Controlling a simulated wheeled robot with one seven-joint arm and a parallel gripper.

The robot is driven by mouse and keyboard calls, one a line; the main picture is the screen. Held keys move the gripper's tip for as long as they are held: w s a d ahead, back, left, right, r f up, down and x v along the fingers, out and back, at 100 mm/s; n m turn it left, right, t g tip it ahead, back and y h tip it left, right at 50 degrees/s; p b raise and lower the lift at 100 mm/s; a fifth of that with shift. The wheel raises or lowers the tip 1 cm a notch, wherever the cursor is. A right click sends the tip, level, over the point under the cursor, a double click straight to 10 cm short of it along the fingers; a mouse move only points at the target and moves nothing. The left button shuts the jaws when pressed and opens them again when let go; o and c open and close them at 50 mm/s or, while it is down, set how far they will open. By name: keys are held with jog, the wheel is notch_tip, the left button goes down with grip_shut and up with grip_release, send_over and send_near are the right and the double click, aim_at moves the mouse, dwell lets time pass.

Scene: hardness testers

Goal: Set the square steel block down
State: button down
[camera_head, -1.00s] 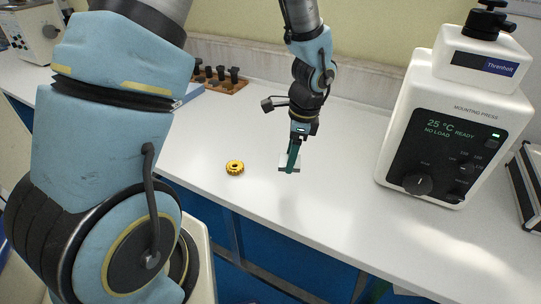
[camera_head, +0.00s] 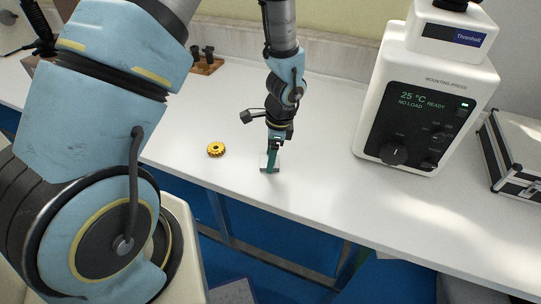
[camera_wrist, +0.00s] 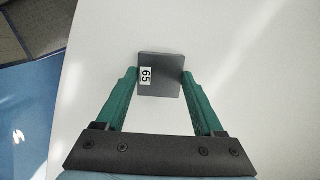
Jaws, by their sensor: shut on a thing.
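The square steel block (camera_wrist: 161,84) is grey with a white label reading 65. In the wrist view it sits between the two green fingertips of my gripper (camera_wrist: 160,76), which touch it on both sides. In the head view my gripper (camera_head: 271,158) points down over the white bench near its front edge, with the block (camera_head: 268,169) at its tips. I cannot tell whether the block touches the bench top (camera_head: 320,150).
A yellow gear-like ring (camera_head: 216,149) lies on the bench left of my gripper. A white mounting press (camera_head: 425,100) stands to the right, with a silver case (camera_head: 518,150) beyond it. A brown rack (camera_head: 206,63) is at the back. The bench around the block is clear.

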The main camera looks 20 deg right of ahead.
aim_at(277, 161)
grip_release()
jog(key=shift+f, duration=0.1)
notch_tip(277, 161, up, 12)
jog(key=d+b, duration=0.2)
jog(key=a+r+n, duration=0.2)
jog(key=a+n, duration=0.5)
jog(key=a, duration=0.2)
jog(key=a+r+n+h, duration=0.1)
jog(key=a+r+n, duration=0.2)
jog(key=a+n, duration=0.4)
jog(key=w+a+r+n+t, duration=0.1)
jog(key=a+r+n, duration=0.1)
jog(key=a+n, duration=0.5)
jog(key=shift+a+r+h, duration=0.15)
jog(key=shift+a+h, duration=0.05)
jog(key=shift+a, duration=1)
jog(key=shift+a+r+h, duration=0.1)
jog(key=shift+a+h, duration=0.1)
jog(key=shift+a, duration=1)
jog(key=shift+w, duration=0.1)
